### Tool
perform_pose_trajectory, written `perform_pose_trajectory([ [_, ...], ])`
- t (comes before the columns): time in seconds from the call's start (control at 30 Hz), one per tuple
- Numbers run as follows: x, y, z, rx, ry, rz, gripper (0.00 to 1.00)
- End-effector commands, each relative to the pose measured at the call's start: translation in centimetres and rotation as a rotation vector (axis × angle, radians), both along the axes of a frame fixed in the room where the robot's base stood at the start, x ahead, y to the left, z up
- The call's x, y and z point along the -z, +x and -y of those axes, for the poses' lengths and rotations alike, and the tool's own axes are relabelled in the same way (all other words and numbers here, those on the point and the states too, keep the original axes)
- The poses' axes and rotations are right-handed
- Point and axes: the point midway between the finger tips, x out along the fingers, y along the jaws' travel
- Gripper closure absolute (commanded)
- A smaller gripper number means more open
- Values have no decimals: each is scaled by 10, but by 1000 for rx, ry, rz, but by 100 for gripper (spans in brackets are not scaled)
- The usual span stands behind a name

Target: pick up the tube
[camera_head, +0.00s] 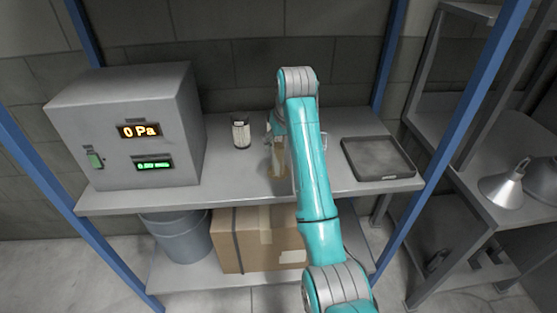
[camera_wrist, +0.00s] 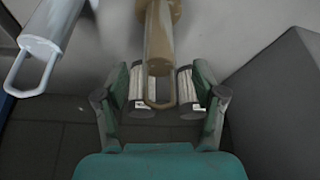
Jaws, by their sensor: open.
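In the head view a tan tube (camera_head: 278,158) stands upright on the shelf, partly hidden by my arm. It also shows in the wrist view as a tan cylinder (camera_wrist: 159,42) with a wire loop at its end. My gripper (camera_wrist: 160,78) is open, with one finger on each side of the loop end, and holds nothing. No clear contact shows. A pale tube-like piece with a loop (camera_wrist: 48,32) is at the upper left of the wrist view; my arm seems to hide it in the head view.
A jar (camera_head: 240,132) stands left of the arm. A grey box with displays (camera_head: 130,125) fills the shelf's left end, and a dark tray (camera_head: 378,158) lies at right. Blue posts (camera_head: 462,120) frame the shelf. Silver hoods (camera_head: 502,187) sit on the rack at right.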

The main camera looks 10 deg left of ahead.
Motion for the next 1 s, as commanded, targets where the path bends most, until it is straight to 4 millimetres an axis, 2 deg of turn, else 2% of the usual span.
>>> perform_pose_trajectory([
  [0.17,13,4,-2,0,-1,-2,31],
  [0.43,45,16,-8,0,0,0,31],
  [0.77,51,19,-9,0,1,1,31],
  [1.0,50,18,-9,0,1,1,91],
])
